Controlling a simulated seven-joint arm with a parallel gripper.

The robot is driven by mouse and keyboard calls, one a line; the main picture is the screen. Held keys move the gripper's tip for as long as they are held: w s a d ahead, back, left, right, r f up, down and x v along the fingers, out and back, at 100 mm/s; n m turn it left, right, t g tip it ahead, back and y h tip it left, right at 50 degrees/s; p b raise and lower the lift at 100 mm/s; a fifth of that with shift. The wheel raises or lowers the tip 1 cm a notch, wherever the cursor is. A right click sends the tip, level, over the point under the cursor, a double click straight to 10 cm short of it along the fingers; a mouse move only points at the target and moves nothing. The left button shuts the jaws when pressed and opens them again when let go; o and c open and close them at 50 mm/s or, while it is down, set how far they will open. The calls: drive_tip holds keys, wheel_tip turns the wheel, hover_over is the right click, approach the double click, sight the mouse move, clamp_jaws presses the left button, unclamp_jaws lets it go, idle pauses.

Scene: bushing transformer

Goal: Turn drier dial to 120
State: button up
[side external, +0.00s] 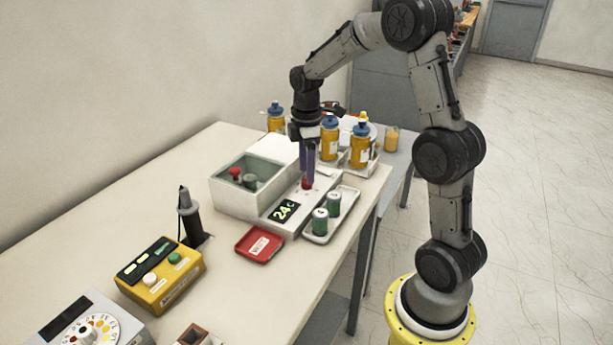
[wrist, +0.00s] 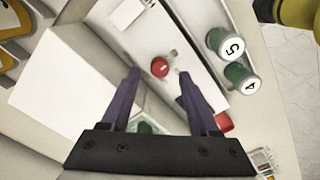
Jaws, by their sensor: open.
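The drier (side external: 240,197) is a white box with a glass-covered chamber on the left and a control strip on the right. Its display (side external: 283,212) reads 24 C. The red dial (side external: 307,184) is on the strip and also shows in the wrist view (wrist: 160,67). My gripper (side external: 307,172) points down over the dial, with its purple fingers open. In the wrist view the fingertips (wrist: 158,74) stand apart on either side of the dial, with gaps visible. I cannot tell whether the tips are down at the dial's height. The dial's setting is not readable.
A red tray (side external: 259,245) lies in front. Orange bottles with blue caps (side external: 329,138) stand behind. A yellow control box (side external: 160,274) and a black holder (side external: 190,217) are at the left.

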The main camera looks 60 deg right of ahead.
sight(306, 184)
drive_tip(key=shift+f, duration=1.4)
drive_tip(key=shift+c, duration=0.2)
clamp_jaws()
